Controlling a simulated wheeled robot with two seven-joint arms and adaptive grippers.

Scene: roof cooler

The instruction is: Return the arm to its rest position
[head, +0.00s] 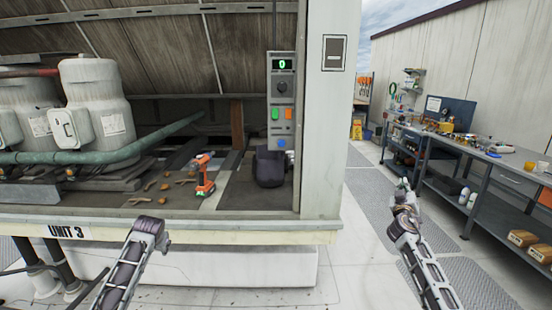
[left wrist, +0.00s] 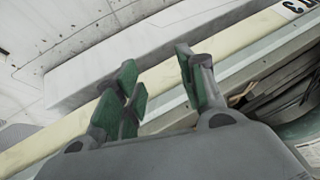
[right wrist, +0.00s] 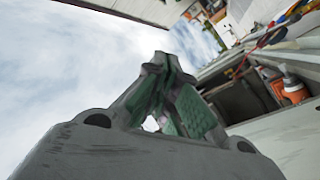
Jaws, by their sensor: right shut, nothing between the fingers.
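My left arm (head: 133,265) reaches up from the bottom of the head view, in front of the cooler's cream ledge. In the left wrist view my left gripper (left wrist: 163,80) is open, its green-padded fingers apart with nothing visible between them. My right arm (head: 425,265) is raised over the walkway to the right of the white post. My right gripper (head: 404,184) is at its upper end, clear of the workbench. In the right wrist view the right gripper (right wrist: 168,85) has its fingers together and holds nothing.
The cooler bay holds an orange drill (head: 204,176), several small brown pieces, white tanks (head: 97,100) and a green pipe (head: 140,148). A control box (head: 282,88) hangs by the white post (head: 325,130). A cluttered workbench (head: 470,143) stands at the right. The walkway between is clear.

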